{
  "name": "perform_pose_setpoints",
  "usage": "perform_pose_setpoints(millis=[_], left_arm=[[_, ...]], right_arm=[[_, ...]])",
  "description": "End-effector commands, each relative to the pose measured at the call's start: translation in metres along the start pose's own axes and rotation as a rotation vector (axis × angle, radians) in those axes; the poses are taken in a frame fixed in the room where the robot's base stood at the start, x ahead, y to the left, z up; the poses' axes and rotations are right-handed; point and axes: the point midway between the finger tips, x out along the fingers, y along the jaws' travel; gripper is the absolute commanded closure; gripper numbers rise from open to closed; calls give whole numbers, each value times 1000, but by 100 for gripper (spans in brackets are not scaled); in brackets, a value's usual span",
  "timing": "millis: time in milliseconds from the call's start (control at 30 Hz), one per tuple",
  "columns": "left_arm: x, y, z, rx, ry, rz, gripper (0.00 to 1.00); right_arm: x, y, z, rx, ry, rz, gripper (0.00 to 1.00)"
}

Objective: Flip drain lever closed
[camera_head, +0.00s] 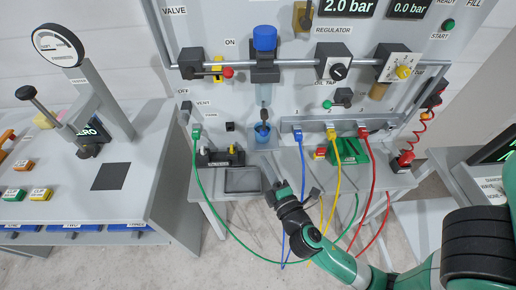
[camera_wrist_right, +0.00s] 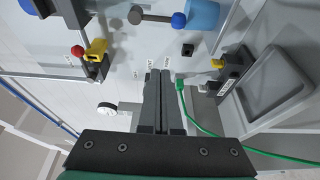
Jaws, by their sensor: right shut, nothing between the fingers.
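The drain lever (camera_wrist_right: 155,17) shows at the top of the right wrist view as a short grey bar with a dark round end and a blue ball. The ball end lies beside the blue cup (camera_wrist_right: 203,14). In the head view the cup (camera_head: 262,134) stands below the clear filter bowl (camera_head: 264,94); the lever is too small there to make out clearly. My right gripper (camera_head: 267,168) is shut and empty, in front of and below the cup, apart from the lever. Its closed fingers (camera_wrist_right: 159,78) also show in the right wrist view. My left gripper is out of view.
A yellow valve with a red ball (camera_head: 227,73) sits left of the filter. A grey tray (camera_head: 243,181) lies on the bench. Green, blue, yellow and red hoses (camera_head: 302,165) hang around my right arm. A green box (camera_head: 349,151) stands to the right.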

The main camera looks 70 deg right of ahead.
Motion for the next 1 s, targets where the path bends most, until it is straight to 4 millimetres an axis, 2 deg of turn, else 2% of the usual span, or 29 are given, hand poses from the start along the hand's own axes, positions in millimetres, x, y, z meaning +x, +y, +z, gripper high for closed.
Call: perform_pose_setpoints(millis=[33, 367, 533, 667, 1000], left_arm=[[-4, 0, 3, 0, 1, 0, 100], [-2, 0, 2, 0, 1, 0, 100], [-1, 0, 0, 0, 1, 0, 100], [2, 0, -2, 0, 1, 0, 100], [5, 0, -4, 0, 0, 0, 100]], right_arm=[[0, -5, 1, 1, -2, 0, 100], [1, -2, 0, 4, -3, 2, 100], [12, -1, 1, 3, -5, 2, 100], [33, 0, 2, 5, -7, 3, 100], [106, 0, 3, 5, -5, 3, 100]])
